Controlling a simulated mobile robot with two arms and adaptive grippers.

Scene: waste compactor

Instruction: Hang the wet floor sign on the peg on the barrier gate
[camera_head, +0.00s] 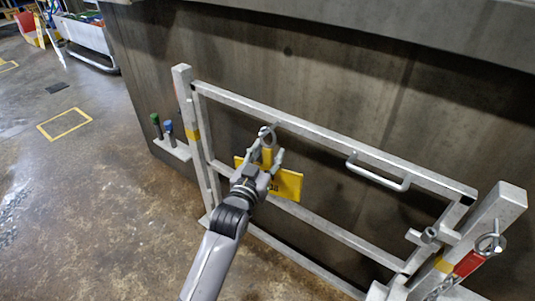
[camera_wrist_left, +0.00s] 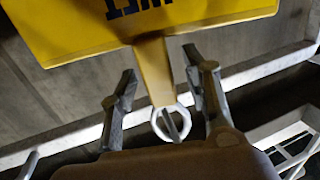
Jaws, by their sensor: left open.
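The yellow wet floor sign (camera_head: 287,184) is at the top rail of the grey barrier gate (camera_head: 330,143), its panel below the rail. A pale ring (camera_head: 266,131) tops its narrow yellow neck and overlaps the rail. In the left wrist view the sign (camera_wrist_left: 150,25) shows upside down, and a grey bar, apparently the peg (camera_wrist_left: 173,125), crosses the ring's opening. How deep the peg sits is hidden. My left gripper (camera_head: 268,156) is open, its fingers either side of the neck with visible gaps in the wrist view. My right gripper is not in view.
The gate has a handle (camera_head: 380,172) right of the sign and a right post (camera_head: 485,230) with a latch and ring. A concrete wall (camera_head: 300,60) stands close behind. Green- and blue-topped posts (camera_head: 156,125) stand left of the gate.

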